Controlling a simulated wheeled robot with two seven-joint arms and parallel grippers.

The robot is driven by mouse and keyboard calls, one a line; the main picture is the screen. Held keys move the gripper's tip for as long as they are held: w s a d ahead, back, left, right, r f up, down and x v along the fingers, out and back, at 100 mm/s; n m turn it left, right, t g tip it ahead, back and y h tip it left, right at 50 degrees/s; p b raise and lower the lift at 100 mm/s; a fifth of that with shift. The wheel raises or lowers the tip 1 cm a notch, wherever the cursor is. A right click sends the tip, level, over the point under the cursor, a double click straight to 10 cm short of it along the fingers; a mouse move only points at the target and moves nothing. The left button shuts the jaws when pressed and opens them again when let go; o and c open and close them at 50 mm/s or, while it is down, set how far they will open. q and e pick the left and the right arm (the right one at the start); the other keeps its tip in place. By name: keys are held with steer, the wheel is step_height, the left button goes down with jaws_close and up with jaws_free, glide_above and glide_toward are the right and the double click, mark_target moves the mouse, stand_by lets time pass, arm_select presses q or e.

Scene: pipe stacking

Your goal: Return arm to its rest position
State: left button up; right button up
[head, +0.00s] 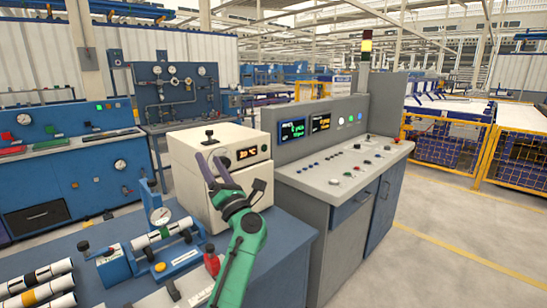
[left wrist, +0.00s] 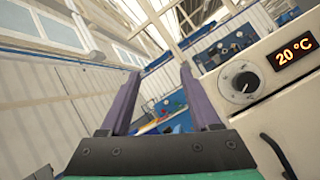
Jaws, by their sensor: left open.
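My left gripper (head: 209,157) is raised in front of the cream box with a temperature display (head: 178,149), on a green arm from the lower edge. Its purple fingers are apart, with nothing between them. In the left wrist view the open fingers (left wrist: 159,70) point toward the back wall, with the box's dial and 20 °C display at the right. White pipes with coloured bands (head: 38,278) lie at the lower left, cut by the frame edge. Another pipe (head: 163,236) lies in a blue fixture with a gauge. My right gripper is out of view.
A grey control console (head: 345,170) with screens and buttons stands right of the box. The blue bench top (head: 285,234) is bare at its right end. A red-handled clamp (head: 212,262) sits close beside my arm. Yellow fencing (head: 447,145) stands farther right, beyond open floor.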

arm_select(q)
steer(key=s+d+f+m+g+h, duration=0.25)
steer(key=s+f+m+h, duration=0.25)
steer(key=f+m+h, duration=0.9)
steer(key=s+d+f+m+g+h, duration=0.1)
steer(key=s+d+f+m+h, duration=0.3)
steer(key=f+m+h, duration=1)
steer(key=s+a+f+m+g+y, duration=0.3)
steer(key=s+f+m+y, duration=0.15)
steer(key=s, duration=0.25)
steer(key=s+a+f+m+g+y, duration=0.3)
steer(key=s+m+g+y, duration=0.15)
steer(key=s, duration=0.25)
steer(key=s+a+f+m+g+y, duration=0.1)
steer(key=s+a+f+g+y, duration=0.1)
steer(key=s+a, duration=0.35)
steer(key=s+a+f+m+g+y, duration=0.1)
steer(key=s+a+f+g+y, duration=0.15)
steer(key=s, duration=0.55)
step_height(320, 180, down, 23)
steer(key=s+g, duration=0.1)
steer(key=s, duration=0.2)
steer(key=s+a+f+g, duration=0.1)
steer(key=s+a+f, duration=0.1)
steer(key=s+f, duration=1.2)
steer(key=shift+s+a+m, duration=0.3)
steer(key=shift+s+a, duration=0.05)
steer(key=shift+s, duration=0.75)
